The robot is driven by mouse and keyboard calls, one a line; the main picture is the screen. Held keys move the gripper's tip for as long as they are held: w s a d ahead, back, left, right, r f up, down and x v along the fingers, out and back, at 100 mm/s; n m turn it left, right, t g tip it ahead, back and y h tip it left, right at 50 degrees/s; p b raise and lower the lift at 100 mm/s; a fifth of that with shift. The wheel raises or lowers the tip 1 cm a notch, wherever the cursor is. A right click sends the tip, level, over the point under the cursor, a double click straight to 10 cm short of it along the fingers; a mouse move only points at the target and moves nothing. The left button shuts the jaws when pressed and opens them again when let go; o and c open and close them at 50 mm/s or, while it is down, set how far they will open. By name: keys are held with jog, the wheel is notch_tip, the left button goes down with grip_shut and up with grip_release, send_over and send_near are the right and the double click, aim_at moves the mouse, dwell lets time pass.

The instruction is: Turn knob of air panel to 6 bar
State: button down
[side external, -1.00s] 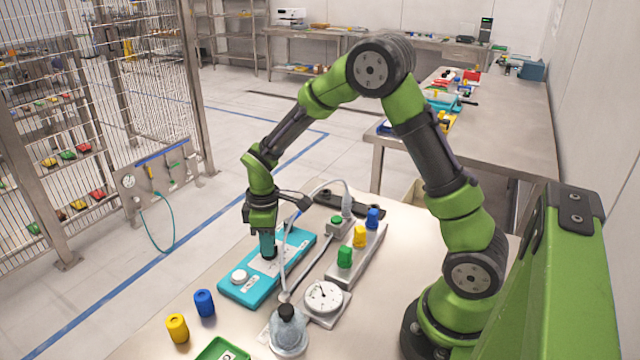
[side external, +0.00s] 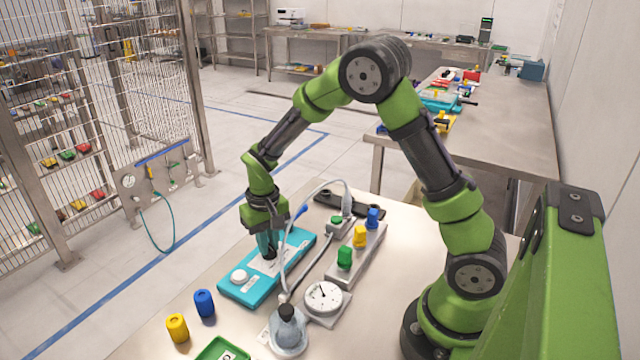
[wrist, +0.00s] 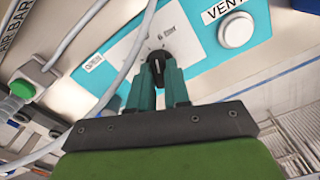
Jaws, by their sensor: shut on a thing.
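The air panel (side external: 230,291) is a flat teal box with a white face, lying on the table in the side view. It also shows in the wrist view (wrist: 202,42), with a "6" mark at the top of its dial. The black knob (wrist: 157,60) carries a light pointer line, which points roughly toward the "6" mark; the exact setting is too small to tell. My gripper (side external: 268,254) points down over the panel, shut on the knob. In the wrist view its two teal fingers (wrist: 158,78) stand on either side of the knob. The fingers partly hide the knob's lower part.
A white button (side external: 239,276) sits on the panel, beside a VENT label. A round gauge (side external: 323,297), a bottle (side external: 289,337) and a grey rail (side external: 343,277) with green, yellow and blue pieces stand to the right. A pale hose (side external: 284,262) arches close by my gripper.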

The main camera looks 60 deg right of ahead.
jog(key=shift+m, duration=2.1)
jog(key=c, duration=1.1)
grip_release()
jog(key=shift+r, duration=0.1)
notch_tip(320, 180, up, 17)
jog(key=shift+f, duration=0.1)
